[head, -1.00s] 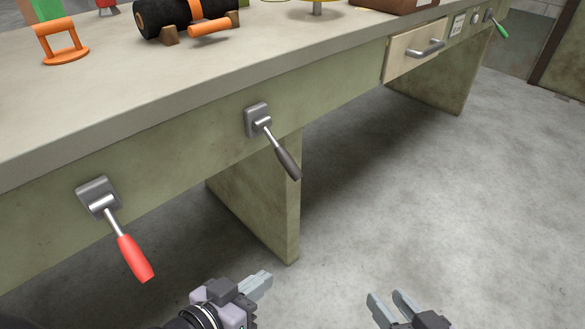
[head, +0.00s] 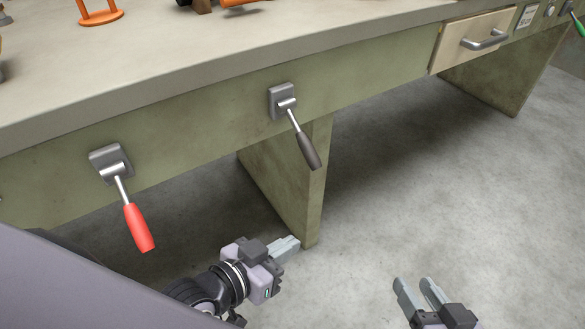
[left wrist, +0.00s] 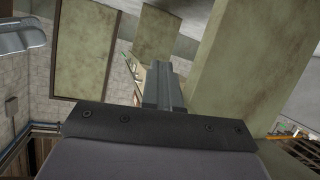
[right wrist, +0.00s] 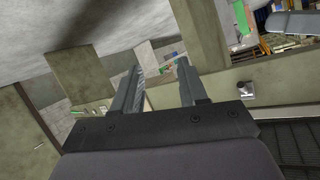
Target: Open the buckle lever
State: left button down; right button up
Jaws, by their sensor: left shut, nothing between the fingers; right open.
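Two levers are mounted on the green front of the workbench. One has a red grip (head: 138,227) on a grey plate (head: 110,163), and the other has a dark grey grip (head: 308,150) on a similar plate (head: 282,101). Both hang down and out to the right. I cannot tell which, if either, is the buckle lever. My left gripper (head: 287,246) is shut and empty, below the dark lever and apart from both; its fingers show in the left wrist view (left wrist: 160,86). My right gripper (head: 418,291) is open and empty over the floor, further right; it also shows in the right wrist view (right wrist: 157,84).
The workbench top (head: 200,50) runs above the levers. An orange stand (head: 100,16) and part of an orange piece (head: 240,3) show at its back. A bench leg (head: 290,185) stands behind my left gripper. A drawer with a handle (head: 485,41) is at the right. The floor (head: 420,190) is open.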

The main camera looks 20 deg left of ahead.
pick_arm(q)
jog(key=w+a+n+h+b, duration=0.2)
jog(key=a+n+h, duration=0.4)
jog(key=n, duration=0.3)
jog(key=w+a+r+n+h+b, duration=0.1)
jog(key=w+a+n+h+b, duration=0.2)
jog(key=a+n+h, duration=0.3)
jog(key=w+n+h, duration=0.1)
jog(key=n+h, duration=0.1)
jog(key=n, duration=0.2)
jog(key=shift+w+n, duration=0.2)
jog(key=shift+n, duration=0.1)
pick_arm(e)
jog(key=shift+w+a+f+t+y, duration=0.15)
jog(key=shift+f+t+y, duration=0.15)
jog(key=shift+f+t, duration=0.15)
